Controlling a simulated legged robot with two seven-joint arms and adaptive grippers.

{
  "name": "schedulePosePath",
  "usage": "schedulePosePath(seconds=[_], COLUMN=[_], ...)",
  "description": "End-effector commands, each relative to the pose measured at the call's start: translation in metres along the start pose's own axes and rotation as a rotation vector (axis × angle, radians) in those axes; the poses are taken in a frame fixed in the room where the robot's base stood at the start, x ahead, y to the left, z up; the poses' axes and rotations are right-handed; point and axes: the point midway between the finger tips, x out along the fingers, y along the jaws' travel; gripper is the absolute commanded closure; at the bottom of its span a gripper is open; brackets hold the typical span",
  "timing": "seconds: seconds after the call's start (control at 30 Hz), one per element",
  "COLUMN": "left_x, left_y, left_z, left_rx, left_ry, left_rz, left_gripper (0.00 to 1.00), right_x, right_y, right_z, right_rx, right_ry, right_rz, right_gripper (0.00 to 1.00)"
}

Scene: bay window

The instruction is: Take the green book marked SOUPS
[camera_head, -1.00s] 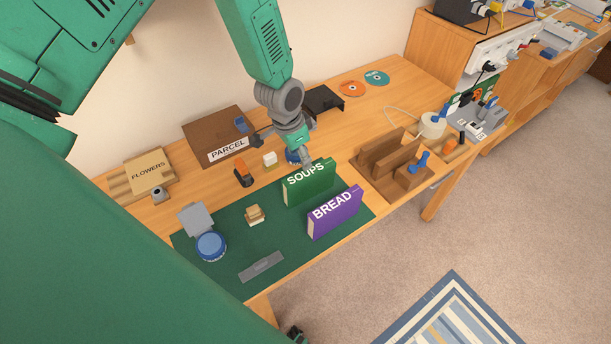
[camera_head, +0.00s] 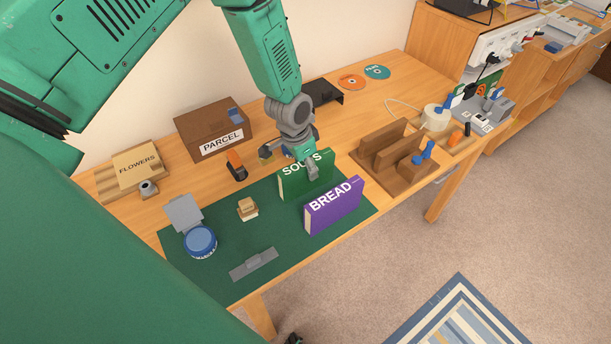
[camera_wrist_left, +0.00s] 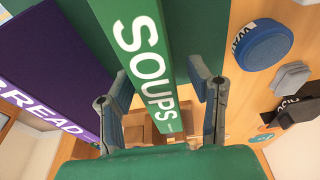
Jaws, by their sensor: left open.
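The green book marked SOUPS (camera_head: 290,188) stands upright on the dark green mat (camera_head: 219,264), its lettered spine up. My left gripper (camera_head: 293,162) is over its top edge, and its wrist hides part of the lettering. In the left wrist view, my left gripper (camera_wrist_left: 158,80) is open, with one finger on each side of the SOUPS spine (camera_wrist_left: 150,55) and visible gaps. I cannot tell how far down the fingers reach. The purple book marked BREAD (camera_head: 335,208) stands upright just in front; it also shows in the left wrist view (camera_wrist_left: 50,60). My right gripper is not in view.
A wooden rack (camera_head: 385,150) stands right of the books. A blue round tin (camera_wrist_left: 264,45) lies near one finger. A PARCEL box (camera_head: 195,130) and an orange-and-black object (camera_head: 236,166) are behind. A blue-lidded jar (camera_head: 200,241) and small block (camera_head: 247,208) are left.

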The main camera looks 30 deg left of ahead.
Motion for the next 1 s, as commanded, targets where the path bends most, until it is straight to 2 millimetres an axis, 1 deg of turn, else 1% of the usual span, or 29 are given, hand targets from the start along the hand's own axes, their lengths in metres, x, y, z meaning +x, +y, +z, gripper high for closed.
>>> schedulePosePath(seconds=[0.03,0.07,0.1,0.17,0.2,0.47,1.0], left_x=[0.000,0.000,0.000,0.001,0.001,0.001,-0.011], left_y=[0.000,0.000,-0.001,-0.002,-0.003,-0.007,-0.003], left_z=[0.000,0.000,0.000,0.001,0.002,0.003,-0.001], left_rx=[0.001,0.001,0.000,0.000,-0.001,-0.001,0.000], left_ry=[0.000,0.000,0.000,0.001,0.002,0.004,0.002], left_rz=[0.000,0.000,0.001,0.003,0.004,0.007,0.002], left_gripper=[0.53,0.57,0.71,0.92,1.00,1.00,1.00], right_x=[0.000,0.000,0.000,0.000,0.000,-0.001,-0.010], right_y=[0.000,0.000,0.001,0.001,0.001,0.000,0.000], right_z=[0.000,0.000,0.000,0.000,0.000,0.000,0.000], right_rx=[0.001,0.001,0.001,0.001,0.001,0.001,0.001], right_ry=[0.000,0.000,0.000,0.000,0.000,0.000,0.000], right_rz=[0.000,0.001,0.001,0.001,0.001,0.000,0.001], right_gripper=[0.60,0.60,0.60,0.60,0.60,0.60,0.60])
